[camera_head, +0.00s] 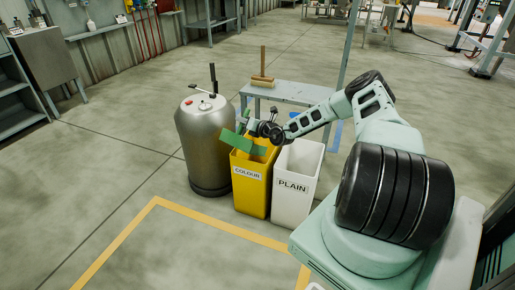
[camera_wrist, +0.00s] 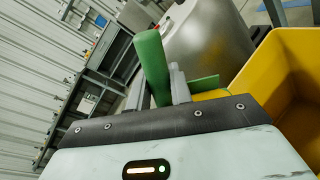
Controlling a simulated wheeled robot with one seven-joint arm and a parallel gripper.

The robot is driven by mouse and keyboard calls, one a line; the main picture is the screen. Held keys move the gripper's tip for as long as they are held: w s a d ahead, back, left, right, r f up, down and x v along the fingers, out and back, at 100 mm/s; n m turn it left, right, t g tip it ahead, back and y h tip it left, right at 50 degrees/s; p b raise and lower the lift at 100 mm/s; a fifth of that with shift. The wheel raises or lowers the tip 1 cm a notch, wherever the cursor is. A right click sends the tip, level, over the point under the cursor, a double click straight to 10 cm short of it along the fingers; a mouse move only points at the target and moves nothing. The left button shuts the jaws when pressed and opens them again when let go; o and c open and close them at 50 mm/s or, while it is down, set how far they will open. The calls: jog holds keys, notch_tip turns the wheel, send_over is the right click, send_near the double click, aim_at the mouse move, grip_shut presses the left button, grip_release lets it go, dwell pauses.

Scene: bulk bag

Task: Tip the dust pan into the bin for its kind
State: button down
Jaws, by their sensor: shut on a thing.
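My gripper (camera_head: 250,127) is shut on the green dust pan (camera_head: 240,142) above the mouth of the yellow bin (camera_head: 250,193), which is labelled COLOUR. The pan looks tilted. In the wrist view its green handle (camera_wrist: 152,62) rises by the fingers, and part of the pan shows behind them. I cannot see what is in the pan. The white bin (camera_head: 292,207), labelled PLAIN, stands right of the yellow bin. In the wrist view the yellow bin (camera_wrist: 285,80) opens at the right; the part of its inside that shows looks bare.
A grey metal drum (camera_head: 205,150) with a lever on top stands close left of the yellow bin. A low bench (camera_head: 285,91) with a broom (camera_head: 262,80) on it is behind the bins. Yellow floor tape (camera_head: 215,226) runs in front; the floor at left is clear.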

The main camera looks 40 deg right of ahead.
jog(key=d, duration=0.1)
jog(key=w+d+b, duration=0.1)
jog(key=d+b, duration=0.1)
jog(key=shift+w, duration=0.3)
jog(key=shift+d, duration=0.1)
jog(key=shift+w+d+r+m+g, duration=0.15)
jog(key=shift+w+d+m+g, duration=0.15)
jog(key=shift+d+m, duration=0.15)
jog(key=shift+w+d+m+g+b, duration=0.35)
jog(key=shift+d+b, duration=0.15)
jog(key=shift+b, duration=0.3)
jog(key=shift+w+d+r, duration=0.1)
jog(key=shift+d+r, duration=0.05)
